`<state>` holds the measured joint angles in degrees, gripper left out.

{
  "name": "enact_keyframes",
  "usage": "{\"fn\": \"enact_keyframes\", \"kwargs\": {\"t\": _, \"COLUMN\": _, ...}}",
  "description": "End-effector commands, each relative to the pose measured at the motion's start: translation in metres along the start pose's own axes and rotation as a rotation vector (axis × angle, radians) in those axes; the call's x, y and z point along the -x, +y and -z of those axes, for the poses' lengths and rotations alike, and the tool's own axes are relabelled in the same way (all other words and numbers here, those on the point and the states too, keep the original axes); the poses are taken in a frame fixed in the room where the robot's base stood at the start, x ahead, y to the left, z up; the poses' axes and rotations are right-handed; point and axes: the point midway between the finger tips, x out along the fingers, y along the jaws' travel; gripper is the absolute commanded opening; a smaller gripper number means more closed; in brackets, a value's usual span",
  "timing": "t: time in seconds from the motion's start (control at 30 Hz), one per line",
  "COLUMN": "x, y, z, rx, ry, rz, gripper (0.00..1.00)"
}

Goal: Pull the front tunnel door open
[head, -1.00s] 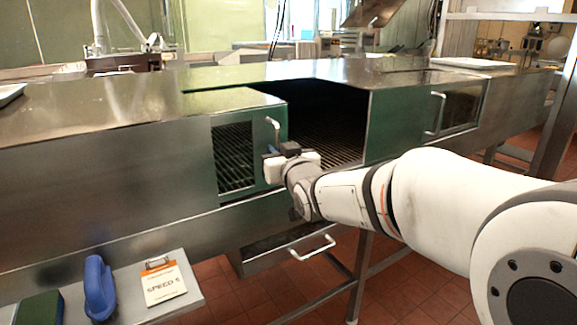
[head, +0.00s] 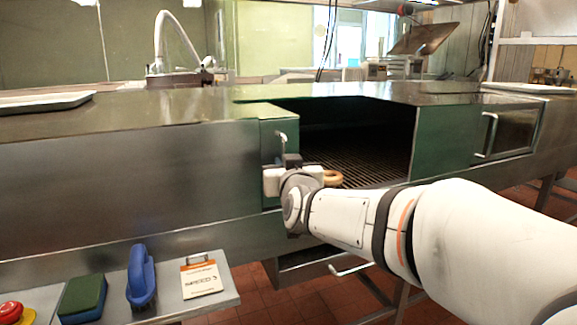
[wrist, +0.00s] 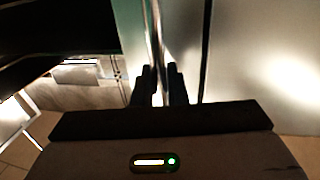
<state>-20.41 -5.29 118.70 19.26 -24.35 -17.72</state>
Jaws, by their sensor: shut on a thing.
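The front tunnel door (head: 269,140) is a green metal panel, swung out from the tunnel front and seen nearly edge-on in the head view. Its pale bar handle (head: 282,138) rises just above my gripper (head: 284,163). In the wrist view my gripper (wrist: 161,86) has its two dark fingers closed around the upright handle bar (wrist: 157,45), beside the door's metal face. The tunnel opening (head: 355,115) is uncovered, showing a dark slatted conveyor (head: 375,165) inside. My wrist hides the lower part of the door.
A tan ring (head: 332,178) shows by the conveyor's near edge. A second windowed door (head: 515,130) is to the right. Below left, a shelf (head: 228,290) holds a blue brush (head: 141,278), a green sponge (head: 82,298), a speed card (head: 201,276) and a red button (head: 12,311).

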Motion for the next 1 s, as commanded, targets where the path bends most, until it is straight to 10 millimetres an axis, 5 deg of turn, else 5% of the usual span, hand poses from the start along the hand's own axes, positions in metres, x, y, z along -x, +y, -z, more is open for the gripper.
{"fn": "enact_keyframes", "kwargs": {"t": 0.07, "x": -0.001, "y": 0.001, "z": 0.006, "rx": 0.0, "ry": 0.012, "rz": -0.003, "gripper": 0.0}}
{"fn": "enact_keyframes", "kwargs": {"t": 0.1, "x": -0.001, "y": 0.002, "z": 0.006, "rx": 0.0, "ry": 0.013, "rz": -0.003, "gripper": 0.15}}
{"fn": "enact_keyframes", "kwargs": {"t": 0.3, "x": -0.001, "y": 0.002, "z": 0.004, "rx": 0.0, "ry": 0.009, "rz": -0.004, "gripper": 0.3}}
{"fn": "enact_keyframes", "kwargs": {"t": 0.63, "x": 0.007, "y": 0.002, "z": 0.004, "rx": 0.0, "ry": 0.007, "rz": -0.003, "gripper": 0.3}}
{"fn": "enact_keyframes", "kwargs": {"t": 1.0, "x": 0.063, "y": 0.002, "z": 0.005, "rx": 0.0, "ry": 0.009, "rz": -0.003, "gripper": 0.3}}
